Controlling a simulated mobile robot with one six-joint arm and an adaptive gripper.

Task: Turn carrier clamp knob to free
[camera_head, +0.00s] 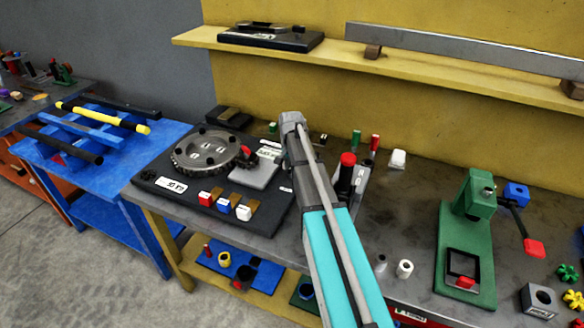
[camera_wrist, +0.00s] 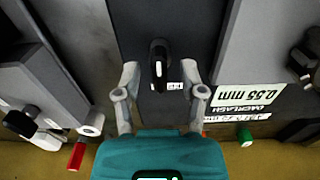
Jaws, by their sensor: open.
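A black knob (camera_wrist: 158,62) with a pale pointer mark stands on a dark plate in the wrist view, with a small white label (camera_wrist: 167,86) by its lower end. I take it for the carrier clamp knob; the label is too small to read. My gripper (camera_wrist: 159,72) is open, its two grey fingers on either side of the knob, with a visible gap on each side. Whether its fingertips are level with the knob cannot be told. In the head view my arm hides both knob and fingers. The round toothed plate (camera_head: 207,150) sits on the dark positioner base (camera_head: 255,214) left of my arm.
A green cap (camera_wrist: 244,137) and a red-ended piece (camera_wrist: 77,155) stand nearby. A red-topped post (camera_head: 347,160) is close right of my arm; a green press (camera_head: 468,235) stands farther right.

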